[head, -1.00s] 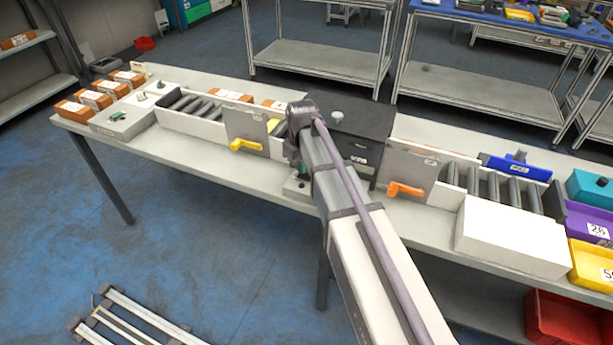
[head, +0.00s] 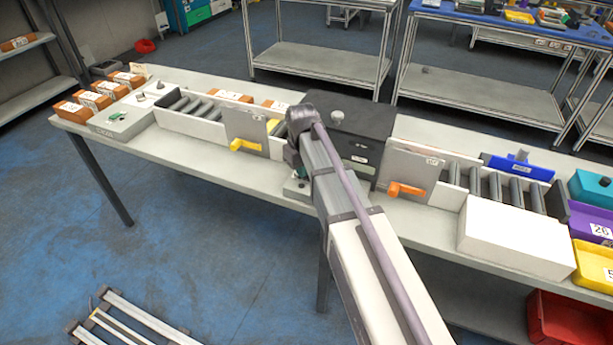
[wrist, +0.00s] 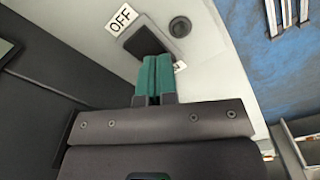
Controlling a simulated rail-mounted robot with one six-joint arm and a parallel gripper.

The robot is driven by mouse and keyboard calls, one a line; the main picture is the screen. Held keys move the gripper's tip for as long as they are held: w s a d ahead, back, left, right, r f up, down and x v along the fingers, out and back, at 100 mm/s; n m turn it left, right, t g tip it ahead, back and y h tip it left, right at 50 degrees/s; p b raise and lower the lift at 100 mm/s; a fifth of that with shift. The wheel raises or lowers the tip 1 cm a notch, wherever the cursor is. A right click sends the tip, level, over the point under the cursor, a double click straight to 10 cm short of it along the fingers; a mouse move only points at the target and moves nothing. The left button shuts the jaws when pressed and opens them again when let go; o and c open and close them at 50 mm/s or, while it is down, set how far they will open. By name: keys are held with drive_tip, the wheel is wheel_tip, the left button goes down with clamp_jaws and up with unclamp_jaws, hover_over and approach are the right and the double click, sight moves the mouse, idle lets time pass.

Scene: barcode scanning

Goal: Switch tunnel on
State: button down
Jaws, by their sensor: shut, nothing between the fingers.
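The tunnel is a black box (head: 369,118) on the table, behind my arm in the head view. A light grey switch box (head: 297,189) sits at its front left, partly covered by my arm. In the wrist view the switch box (wrist: 90,28) shows a dark rocker switch (wrist: 146,38) between an "OFF" label (wrist: 122,17) and a second label (wrist: 179,66), mostly hidden by my fingers. My gripper (wrist: 157,60) is shut and empty; its green fingertips overlap the switch's lower edge. I cannot tell whether they touch it. The rocker's position is not clear.
A round dark button (wrist: 180,26) sits beside the switch. In the head view, upright plates with a yellow handle (head: 247,145) and an orange handle (head: 405,190) flank the tunnel. A white box (head: 515,238) stands at the table's front right.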

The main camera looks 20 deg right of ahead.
drive_tip(key=shift+r+p, duration=3.55)
drive_tip(key=shift+r, duration=0.05)
drive_tip(key=shift+f, duration=0.1)
drive_tip(key=shift+s+m, duration=0.35)
drive_tip(key=shift+m, duration=0.05)
drive_tip(key=s+m, duration=0.3)
drive_tip(key=s, duration=1.6)
drive_tip(key=shift+m, duration=0.3)
